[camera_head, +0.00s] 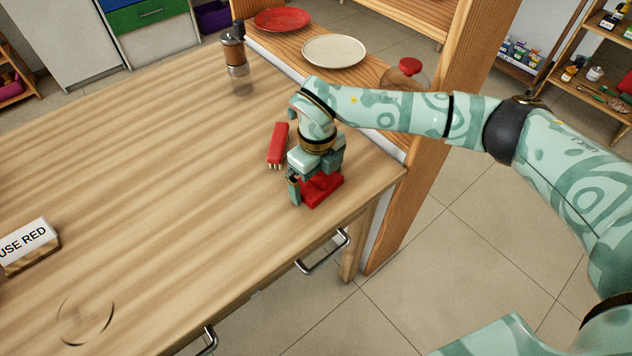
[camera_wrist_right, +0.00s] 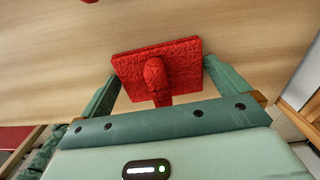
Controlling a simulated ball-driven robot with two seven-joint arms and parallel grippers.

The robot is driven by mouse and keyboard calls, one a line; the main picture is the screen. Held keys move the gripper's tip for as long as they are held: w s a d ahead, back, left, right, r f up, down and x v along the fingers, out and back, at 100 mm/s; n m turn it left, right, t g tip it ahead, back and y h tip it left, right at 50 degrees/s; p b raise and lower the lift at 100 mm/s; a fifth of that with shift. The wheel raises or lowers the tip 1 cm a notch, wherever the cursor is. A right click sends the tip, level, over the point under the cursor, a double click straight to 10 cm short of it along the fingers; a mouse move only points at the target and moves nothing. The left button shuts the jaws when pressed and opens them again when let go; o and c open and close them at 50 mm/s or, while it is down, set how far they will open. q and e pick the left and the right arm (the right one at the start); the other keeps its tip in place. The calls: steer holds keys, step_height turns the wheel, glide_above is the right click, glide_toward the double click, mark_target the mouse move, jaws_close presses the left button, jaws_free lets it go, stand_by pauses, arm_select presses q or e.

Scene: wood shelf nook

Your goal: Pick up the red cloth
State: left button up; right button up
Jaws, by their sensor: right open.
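The red cloth (camera_head: 324,190) lies on the wood worktop near its front right corner, a flat red square with a raised bunched part. In the right wrist view the red cloth (camera_wrist_right: 187,66) sits between the two fingers, its raised part pointing toward the palm. My right gripper (camera_head: 315,182) is open, pointing down just above the cloth, and hides part of it. In the right wrist view my right gripper (camera_wrist_right: 162,84) has one finger on each side of the cloth, with no clear grip on it. My left gripper is out of view.
A red brush (camera_head: 278,146) lies just left of my right gripper. A "USE RED" sign (camera_head: 30,245) stands at left. A grinder (camera_head: 236,60) stands at the back. A red plate (camera_head: 282,19), a pale plate (camera_head: 334,51) and a red-lidded jar (camera_head: 408,72) are on the shelf. The middle worktop is clear.

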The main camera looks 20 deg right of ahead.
steer(key=shift+s+r, duration=0.1)
steer(key=shift+r, duration=0.1)
steer(key=shift+c, duration=0.9)
steer(key=c, duration=0.5)
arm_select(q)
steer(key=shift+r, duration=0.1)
arm_select(e)
steer(key=shift+r, duration=0.3)
step_height(320, 180, up, 3)
steer(key=shift+f+p, duration=0.2)
steer(key=shift+p, duration=0.75)
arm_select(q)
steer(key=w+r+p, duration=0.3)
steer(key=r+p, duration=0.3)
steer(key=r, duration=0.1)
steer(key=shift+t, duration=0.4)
arm_select(e)
steer(key=shift+s+a+r, duration=0.4)
steer(key=shift+s+r, duration=1.2)
steer(key=shift+s, duration=0.7)
steer(key=shift+s+a+r, duration=0.45)
steer(key=shift+s+r, duration=1.2)
steer(key=shift+s, duration=0.6)
steer(key=shift+s+a+r, duration=0.4)
steer(key=shift+s+r, duration=1.2)
steer(key=shift+s, duration=0.7)
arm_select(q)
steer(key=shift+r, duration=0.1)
